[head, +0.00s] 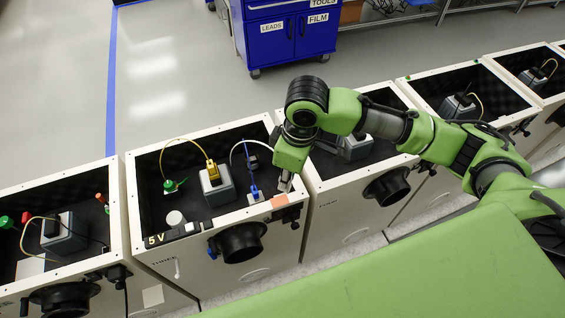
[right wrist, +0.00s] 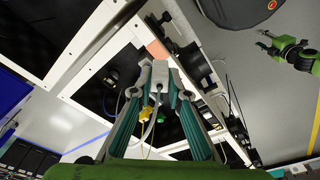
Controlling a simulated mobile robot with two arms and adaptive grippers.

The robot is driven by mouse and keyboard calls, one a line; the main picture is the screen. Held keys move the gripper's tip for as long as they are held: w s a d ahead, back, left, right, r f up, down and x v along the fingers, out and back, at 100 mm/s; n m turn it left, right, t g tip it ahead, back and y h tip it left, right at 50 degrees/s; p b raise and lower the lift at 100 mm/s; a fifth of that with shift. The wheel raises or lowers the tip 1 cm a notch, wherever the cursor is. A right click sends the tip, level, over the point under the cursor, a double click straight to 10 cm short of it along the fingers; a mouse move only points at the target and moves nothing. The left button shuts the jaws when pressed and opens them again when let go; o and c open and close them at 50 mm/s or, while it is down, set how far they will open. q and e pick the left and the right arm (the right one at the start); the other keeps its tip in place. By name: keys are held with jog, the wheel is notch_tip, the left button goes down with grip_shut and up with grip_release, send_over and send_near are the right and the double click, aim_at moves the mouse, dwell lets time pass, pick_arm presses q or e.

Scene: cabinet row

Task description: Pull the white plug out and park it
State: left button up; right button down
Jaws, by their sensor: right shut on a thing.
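The white cable (head: 240,146) arcs up inside the open middle box and runs to my right gripper (head: 284,184) at the box's right wall. The gripper is shut on the white plug, which its fingers mostly hide. In the right wrist view the gripper (right wrist: 152,76) is closed near the box rim, with the white cable (right wrist: 150,128) trailing between its fingers. I cannot tell whether the plug touches a socket or holder.
The box (head: 158,257) also holds a yellow plug (head: 212,169) on a grey block, a blue plug (head: 255,191), a green plug (head: 171,185) and a white round piece (head: 175,218). An orange patch (head: 279,200) marks its front rim. Similar boxes stand on both sides.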

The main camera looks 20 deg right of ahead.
jog(key=f+n+p, duration=0.1)
jog(key=n+p, duration=0.1)
jog(key=w+f+n+p, duration=0.1)
jog(key=n+p, duration=0.1)
jog(key=n, duration=0.1)
jog(key=w+a+f+n+g+p, duration=0.1)
jog(key=n+p, duration=0.1)
jog(key=n, duration=0.1)
jog(key=shift+a+f+p, duration=0.1)
jog(key=shift+p, duration=0.25)
jog(key=shift+f+b, duration=0.8)
jog(key=shift+f, duration=2.05)
jog(key=c, duration=1.8)
grip_release()
jog(key=shift+s, duration=0.1)
jog(key=shift+c, duration=0.2)
